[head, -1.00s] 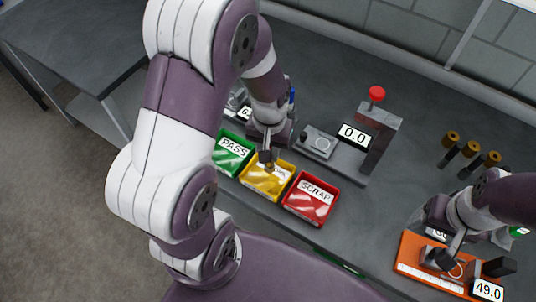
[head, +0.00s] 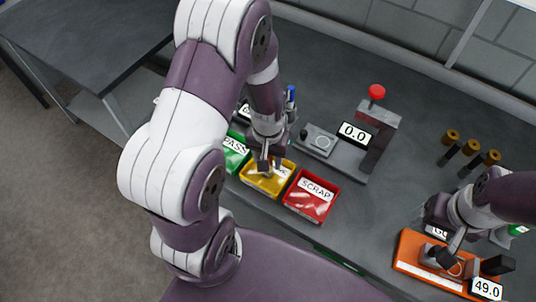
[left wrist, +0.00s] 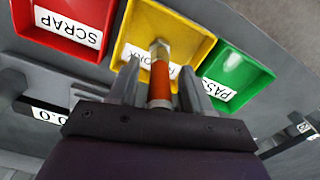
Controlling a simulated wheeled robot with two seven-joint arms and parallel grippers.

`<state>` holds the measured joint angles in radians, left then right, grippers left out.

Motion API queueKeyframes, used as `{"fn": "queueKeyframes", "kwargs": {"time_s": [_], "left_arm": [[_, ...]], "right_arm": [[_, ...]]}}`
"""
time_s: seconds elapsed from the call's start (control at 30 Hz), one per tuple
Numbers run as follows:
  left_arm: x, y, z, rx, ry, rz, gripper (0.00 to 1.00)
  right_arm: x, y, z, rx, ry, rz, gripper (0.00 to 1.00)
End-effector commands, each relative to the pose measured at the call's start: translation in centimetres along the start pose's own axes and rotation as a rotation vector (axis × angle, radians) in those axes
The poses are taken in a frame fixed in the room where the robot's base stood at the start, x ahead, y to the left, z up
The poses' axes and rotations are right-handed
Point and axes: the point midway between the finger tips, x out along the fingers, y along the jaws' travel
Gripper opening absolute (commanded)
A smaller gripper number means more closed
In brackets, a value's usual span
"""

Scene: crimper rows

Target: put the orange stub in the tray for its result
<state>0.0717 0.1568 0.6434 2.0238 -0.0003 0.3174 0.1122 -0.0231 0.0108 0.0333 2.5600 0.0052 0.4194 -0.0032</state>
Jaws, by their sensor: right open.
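The orange stub (left wrist: 160,82), with a metal tip, is between the fingers of my left gripper (left wrist: 160,88) in the left wrist view, its tip pointing at the yellow tray. The left gripper looks shut on it and is over the yellow tray (head: 247,182) in the head view. The tray's label is partly hidden. The green PASS tray (head: 235,164) is to its left, the red SCRAP tray (head: 328,207) to its right. My right gripper (head: 447,252) is open at an orange device (head: 408,262) reading 49.0, at the lower right.
A grey press with a red knob (head: 377,92) and a 0.0 display (head: 354,133) stands behind the trays. Several brass-capped pegs (head: 472,148) stand at the right. A blue-topped item (head: 291,94) is behind my left gripper.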

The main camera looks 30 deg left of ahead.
Motion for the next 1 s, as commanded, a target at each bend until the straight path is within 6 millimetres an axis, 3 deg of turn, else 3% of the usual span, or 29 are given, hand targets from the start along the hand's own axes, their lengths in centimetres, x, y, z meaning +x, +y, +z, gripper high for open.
{"fn": "queueKeyframes", "kwargs": {"time_s": [0.17,0.4,0.6,0.9,1.0], "left_arm": [[-1.9,0.0,-0.1,0.000,0.005,0.001,0.49],[-8.4,0.0,-0.1,0.000,0.007,0.001,0.49],[-11.7,0.0,0.0,0.001,0.003,0.000,0.49],[-10.3,1.7,4.5,0.191,0.106,0.013,0.49],[-10.1,1.8,4.8,0.208,0.119,0.015,0.49]], "right_arm": [[0.0,0.0,0.0,0.000,0.000,0.000,0.77],[0.4,0.0,0.1,0.000,0.000,0.000,0.77],[0.6,0.0,0.1,0.000,0.000,0.000,0.77],[0.6,0.0,0.1,0.000,0.000,0.000,0.77],[0.6,0.0,0.1,0.000,0.000,0.000,0.77]]}}
